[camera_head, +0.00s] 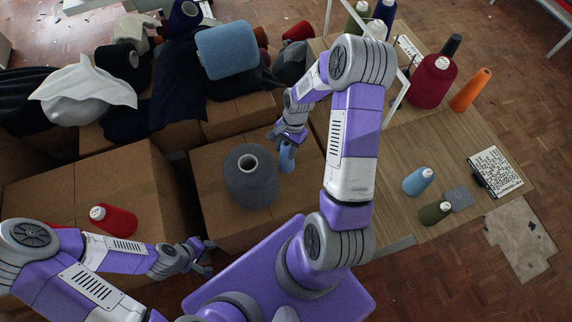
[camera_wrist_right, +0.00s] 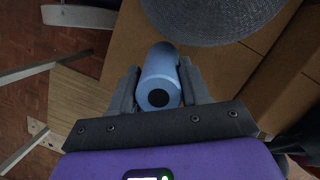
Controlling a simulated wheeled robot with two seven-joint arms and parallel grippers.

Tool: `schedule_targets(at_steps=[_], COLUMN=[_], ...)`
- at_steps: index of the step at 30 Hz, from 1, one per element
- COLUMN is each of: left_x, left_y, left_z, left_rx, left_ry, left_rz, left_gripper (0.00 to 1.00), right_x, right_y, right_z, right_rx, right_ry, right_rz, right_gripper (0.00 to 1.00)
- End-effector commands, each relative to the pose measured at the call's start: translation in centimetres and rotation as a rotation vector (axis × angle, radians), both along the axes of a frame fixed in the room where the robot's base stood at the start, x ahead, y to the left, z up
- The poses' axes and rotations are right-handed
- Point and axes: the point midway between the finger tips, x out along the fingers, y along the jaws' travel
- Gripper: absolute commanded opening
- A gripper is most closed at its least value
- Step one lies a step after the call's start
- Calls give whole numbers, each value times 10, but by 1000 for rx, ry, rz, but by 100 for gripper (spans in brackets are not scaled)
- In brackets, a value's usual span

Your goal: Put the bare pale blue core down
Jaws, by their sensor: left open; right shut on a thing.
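The bare pale blue core (camera_head: 287,157) is held by my right gripper (camera_head: 287,141) over the right part of a cardboard box, beside a large dark grey cone of yarn. In the right wrist view the core (camera_wrist_right: 160,80) sits between the two fingers, with its dark round end toward the camera. My right gripper (camera_wrist_right: 158,88) is shut on it. I cannot tell whether the core touches the box top. My left gripper (camera_head: 208,256) is open and empty near the box's lower left edge.
The dark grey cone (camera_head: 251,180) stands on the cardboard box (camera_head: 222,228) close to the core; it also shows in the right wrist view (camera_wrist_right: 215,15).

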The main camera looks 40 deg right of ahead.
Motion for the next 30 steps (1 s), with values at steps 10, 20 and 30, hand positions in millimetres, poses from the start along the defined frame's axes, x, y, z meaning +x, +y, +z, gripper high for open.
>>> schedule_targets(at_steps=[10, 20, 30], left_x=[0, 0, 0], left_y=[0, 0, 0], left_z=[-23, -36, -37], left_rx=[0, 0, 0], left_ry=[0, 0, 0], left_rz=[0, 0, 0], left_gripper=[43, 43, 43], right_x=[0, 0, 0], right_y=[0, 0, 0], right_z=[-66, -103, -109], right_rx=[0, 1, -1], right_ry=[0, 1, -1], right_rz=[0, 0, 1], right_gripper=[0, 0, 0])
